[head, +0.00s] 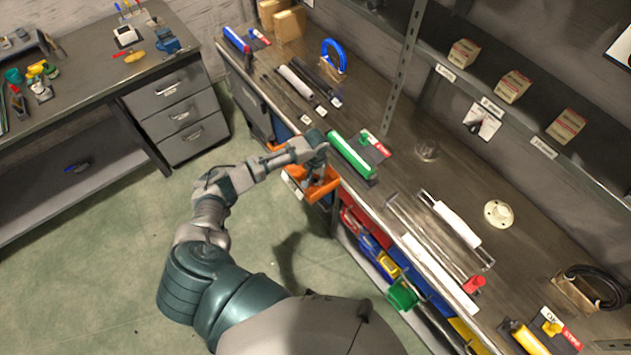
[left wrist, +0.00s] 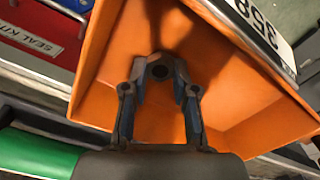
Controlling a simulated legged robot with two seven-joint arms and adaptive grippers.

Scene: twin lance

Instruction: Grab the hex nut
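The hex nut (left wrist: 159,71) is a small dark grey piece with a round hole, in the left wrist view inside an orange bin (left wrist: 239,91). My left gripper (left wrist: 160,76) reaches into the bin, its two fingertips drawn in on either side of the nut and seeming to touch it. In the head view the same orange bin (head: 320,190) hangs at the bench's front edge, with my left gripper (head: 318,168) over it. The nut cannot be made out there. My right gripper is not in view.
A bench (head: 400,160) runs beside the bin, holding a green tube (head: 350,154) near its edge and a white flange (head: 498,214) farther right. Red, blue, yellow and green bins (head: 403,294) line its front below. Green floor (head: 130,260) is open to the left.

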